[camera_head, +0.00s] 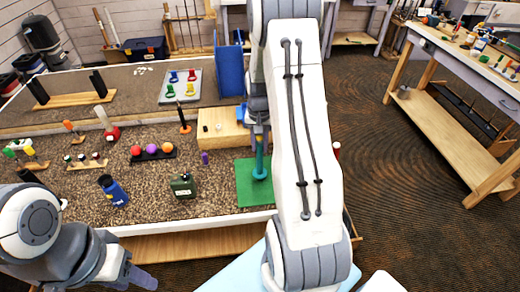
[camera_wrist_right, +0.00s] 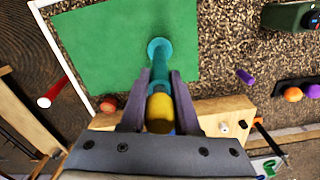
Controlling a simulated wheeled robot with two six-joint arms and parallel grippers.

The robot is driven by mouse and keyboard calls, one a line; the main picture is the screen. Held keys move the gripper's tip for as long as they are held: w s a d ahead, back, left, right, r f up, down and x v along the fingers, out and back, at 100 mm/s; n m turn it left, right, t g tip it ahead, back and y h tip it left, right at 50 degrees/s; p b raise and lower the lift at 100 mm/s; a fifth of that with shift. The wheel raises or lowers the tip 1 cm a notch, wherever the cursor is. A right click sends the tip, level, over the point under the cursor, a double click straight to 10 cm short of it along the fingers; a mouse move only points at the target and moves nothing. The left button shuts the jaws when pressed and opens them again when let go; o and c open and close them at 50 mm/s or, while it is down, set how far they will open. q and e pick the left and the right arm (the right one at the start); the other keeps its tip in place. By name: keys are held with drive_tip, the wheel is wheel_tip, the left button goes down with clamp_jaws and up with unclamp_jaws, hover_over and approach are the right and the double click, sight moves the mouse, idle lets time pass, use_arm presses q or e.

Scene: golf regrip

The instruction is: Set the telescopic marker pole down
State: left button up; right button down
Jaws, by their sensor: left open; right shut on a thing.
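The telescopic marker pole (camera_head: 260,160) is teal, with a wider round foot, and stands about upright over the green mat (camera_head: 245,190). In the right wrist view, the pole (camera_wrist_right: 160,48) shows its teal foot over the mat (camera_wrist_right: 105,50) and a yellow end between the fingers. My right gripper (camera_wrist_right: 158,88) is shut around the pole; in the head view my right arm hides much of it. I cannot tell whether the foot touches the mat. My left gripper (camera_head: 143,281) is open and empty, low at the left, in front of the table.
A wooden block (camera_head: 222,128) sits just behind the mat. In the wrist view, a red-and-white cylinder (camera_wrist_right: 55,93) is beyond the mat's edge.

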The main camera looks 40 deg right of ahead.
sight(260, 160)
wheel_tip(260, 160, down, 2)
drive_tip(key=shift+f+p, duration=0.25)
drive_tip(key=shift+p, duration=0.2)
drive_tip(key=shift+f, duration=0.35)
drive_tip(key=c, duration=0.6)
unclamp_jaws()
drive_tip(key=shift+c, duration=0.2)
